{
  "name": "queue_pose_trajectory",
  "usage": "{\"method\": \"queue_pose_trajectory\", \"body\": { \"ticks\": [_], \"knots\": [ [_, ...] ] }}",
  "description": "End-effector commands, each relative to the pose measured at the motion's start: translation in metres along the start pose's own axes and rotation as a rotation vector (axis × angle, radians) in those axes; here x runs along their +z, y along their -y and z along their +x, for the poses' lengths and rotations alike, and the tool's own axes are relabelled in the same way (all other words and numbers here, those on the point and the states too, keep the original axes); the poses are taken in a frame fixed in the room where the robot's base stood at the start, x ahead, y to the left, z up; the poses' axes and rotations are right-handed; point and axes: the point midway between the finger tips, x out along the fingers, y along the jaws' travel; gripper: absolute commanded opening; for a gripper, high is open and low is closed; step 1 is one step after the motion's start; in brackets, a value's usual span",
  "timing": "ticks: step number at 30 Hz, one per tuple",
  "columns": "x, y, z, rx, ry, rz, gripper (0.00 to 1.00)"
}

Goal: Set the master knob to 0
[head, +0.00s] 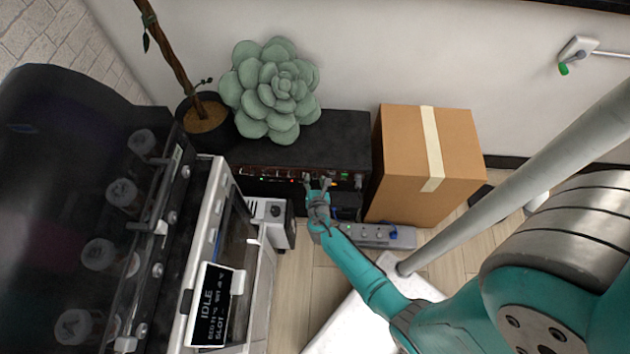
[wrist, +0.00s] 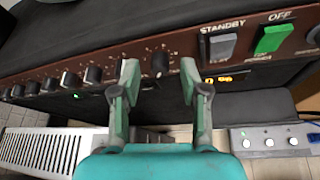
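The black amplifier (head: 345,145) stands against the wall. Its brown control panel (wrist: 188,57) fills the upper wrist view, with a row of black knobs. One black knob (wrist: 160,64), with dial marks around it, sits between my gripper's fingertips; its name is not legible, so I cannot tell for certain that it is the master knob. My gripper (wrist: 159,72) is open, with one finger on each side of this knob and visible gaps to it. My gripper also shows at the panel in the head view (head: 319,184).
Right of the knob are a grey STANDBY switch (wrist: 222,46), a green switch (wrist: 270,39) under OFF, and a small amber display (wrist: 219,79). A cardboard box (head: 410,150) stands right of the amplifier. A pedal strip (wrist: 268,140) lies on the floor.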

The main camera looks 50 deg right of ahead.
Motion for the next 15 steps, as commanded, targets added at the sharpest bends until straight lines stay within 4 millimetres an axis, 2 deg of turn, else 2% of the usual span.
{"method": "queue_pose_trajectory", "body": {
  "ticks": [5, 8, 15],
  "knots": [
    [-0.001, 0.000, -0.005, 0.001, -0.001, -0.001, 0.44],
    [-0.001, 0.000, -0.015, 0.002, -0.001, 0.001, 0.44],
    [-0.001, 0.000, -0.062, 0.005, -0.002, -0.002, 0.44]
  ]
}}
